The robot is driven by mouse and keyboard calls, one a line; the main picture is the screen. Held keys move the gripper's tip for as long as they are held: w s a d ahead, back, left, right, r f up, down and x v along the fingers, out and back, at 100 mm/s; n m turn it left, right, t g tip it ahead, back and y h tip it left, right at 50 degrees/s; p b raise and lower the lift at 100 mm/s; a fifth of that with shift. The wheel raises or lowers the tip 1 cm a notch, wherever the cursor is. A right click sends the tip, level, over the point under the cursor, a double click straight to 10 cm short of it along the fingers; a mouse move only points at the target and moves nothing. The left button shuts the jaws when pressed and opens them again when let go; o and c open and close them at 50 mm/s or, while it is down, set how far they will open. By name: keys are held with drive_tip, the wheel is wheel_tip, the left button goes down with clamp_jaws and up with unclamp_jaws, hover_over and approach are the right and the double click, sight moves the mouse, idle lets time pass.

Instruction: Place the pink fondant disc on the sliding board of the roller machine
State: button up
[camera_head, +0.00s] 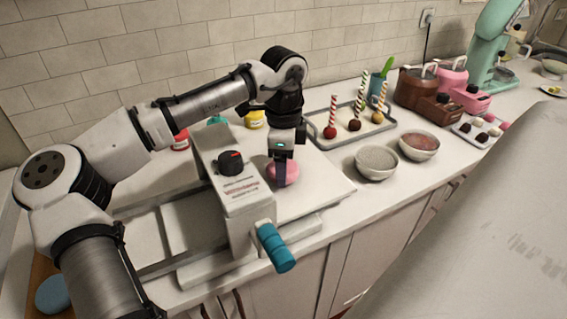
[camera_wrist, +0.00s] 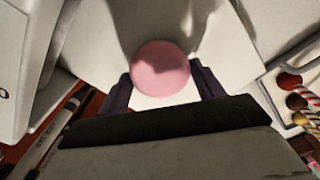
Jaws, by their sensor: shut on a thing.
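The pink fondant disc (camera_head: 284,173) is held between the fingers of my gripper (camera_head: 283,168), just right of the roller machine's body. In the wrist view the pink disc (camera_wrist: 160,69) sits between the two dark fingertips (camera_wrist: 162,82). The roller machine (camera_head: 247,208) is a pale box with a black knob and a teal-gripped crank. Its pale sliding board (camera_head: 325,186) extends to the right, beneath the disc. The board also shows behind the disc in the wrist view (camera_wrist: 225,50). I cannot tell whether the disc touches the board.
A tray of cake pops (camera_head: 348,128) stands behind right of the board, with two bowls (camera_head: 377,162) (camera_head: 419,145) at the right. Small jars (camera_head: 254,119) stand behind the machine. Brown and pink machines and a mint mixer are farther right. The counter's front edge is near.

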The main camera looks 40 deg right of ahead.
drive_tip(key=shift+f, duration=0.5)
drive_tip(key=o, duration=1)
drive_tip(key=shift+f, duration=0.1)
drive_tip(key=shift+o, duration=0.2)
wheel_tip(320, 180, up, 12)
drive_tip(key=b, duration=0.1)
drive_tip(key=shift+b, duration=0.3)
